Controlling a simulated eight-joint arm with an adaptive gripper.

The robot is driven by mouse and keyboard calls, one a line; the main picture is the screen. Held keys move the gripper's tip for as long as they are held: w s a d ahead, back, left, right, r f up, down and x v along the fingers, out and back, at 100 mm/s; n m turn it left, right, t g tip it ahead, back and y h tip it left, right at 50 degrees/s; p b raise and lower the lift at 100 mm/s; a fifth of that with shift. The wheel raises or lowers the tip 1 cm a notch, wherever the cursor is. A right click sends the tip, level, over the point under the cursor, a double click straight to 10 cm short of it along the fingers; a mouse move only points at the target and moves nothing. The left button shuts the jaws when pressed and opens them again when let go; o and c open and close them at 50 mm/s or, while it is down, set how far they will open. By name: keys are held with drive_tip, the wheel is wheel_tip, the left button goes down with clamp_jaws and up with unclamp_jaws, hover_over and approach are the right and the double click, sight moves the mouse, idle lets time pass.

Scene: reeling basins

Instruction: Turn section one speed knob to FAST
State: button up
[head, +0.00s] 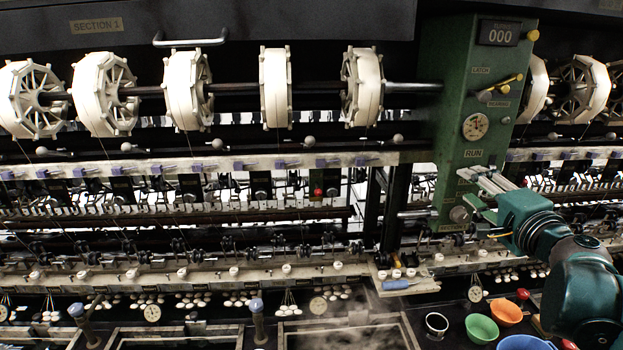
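A green control post (457,110) stands right of the section 1 reels, with a "SECTION 1" sign (97,25) at the upper left. A small round grey knob (460,214) sits low on the post, above a small label too small to read surely. My gripper (471,190) is in front of the post's lower part, just right of and above the knob. Its pale fingers point left, and it partly covers the labels there. I cannot tell whether it touches the knob or how far its fingers are apart. The knob's setting is not readable.
A "000" counter (499,33), a yellow-tipped lever (500,86), a dial (475,126) and a "RUN" label (473,154) are higher on the post. White reels (275,88) are at left. Green (481,328) and orange (507,312) bowls stand below my arm.

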sight(462, 219)
drive_tip(key=s+a+f+n+h+p, duration=0.1)
drive_tip(key=s+f+n, duration=0.5)
drive_tip(key=f, duration=0.3)
drive_tip(key=shift+s+f+t+h, duration=0.3)
drive_tip(key=shift+s+f+t, duration=0.1)
drive_tip(key=shift+s, duration=0.4)
drive_tip(key=shift+w, duration=0.15)
drive_tip(key=shift+w+d, duration=0.15)
drive_tip(key=shift+w, duration=1.75)
drive_tip(key=shift+w+d, duration=0.15)
drive_tip(key=shift+w, duration=1.7)
drive_tip(key=shift+c, duration=0.2)
drive_tip(key=c, duration=0.8)
